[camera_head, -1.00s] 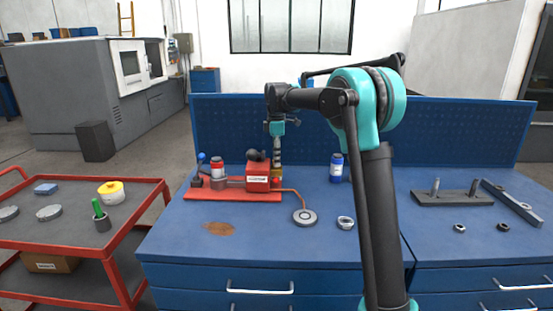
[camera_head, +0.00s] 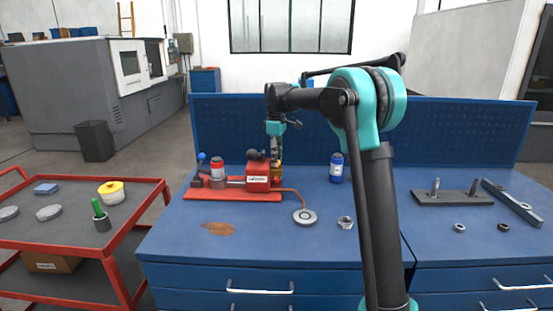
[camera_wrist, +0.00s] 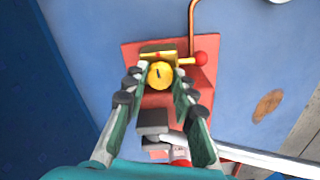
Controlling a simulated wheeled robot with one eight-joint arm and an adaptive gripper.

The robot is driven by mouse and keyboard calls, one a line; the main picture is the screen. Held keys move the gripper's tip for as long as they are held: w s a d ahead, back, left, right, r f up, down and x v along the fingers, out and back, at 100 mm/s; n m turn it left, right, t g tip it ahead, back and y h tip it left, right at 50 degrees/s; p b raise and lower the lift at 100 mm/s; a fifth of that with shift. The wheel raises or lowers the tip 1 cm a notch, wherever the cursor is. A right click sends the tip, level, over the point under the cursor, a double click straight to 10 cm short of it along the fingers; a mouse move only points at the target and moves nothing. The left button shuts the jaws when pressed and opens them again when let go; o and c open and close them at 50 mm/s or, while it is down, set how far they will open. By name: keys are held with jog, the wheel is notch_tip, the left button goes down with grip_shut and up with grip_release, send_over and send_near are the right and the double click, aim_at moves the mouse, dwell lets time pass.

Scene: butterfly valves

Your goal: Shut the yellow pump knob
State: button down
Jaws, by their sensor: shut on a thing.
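The yellow pump knob (camera_wrist: 160,74) is round, with a short dark mark on its face that runs nearly straight up and down in the wrist view. It sits by a yellow cross-piece (camera_wrist: 157,55) on the red pump. My gripper (camera_wrist: 160,78) has one finger on each side of the knob and is shut on it. In the head view my gripper (camera_head: 275,155) reaches down at the right end of the red pump block (camera_head: 257,178). There the knob is mostly hidden behind the fingers and block.
The pump's red base plate (camera_head: 225,195) stands on the blue workbench (camera_head: 270,245). A copper pipe (camera_wrist: 192,18) leads to a round grey disc (camera_head: 304,217). A blue bottle (camera_head: 337,168) stands to the right.

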jog(key=c, duration=1.2)
grip_release()
notch_tip(320, 180, up, 12)
jog(key=shift+r, duration=0.1)
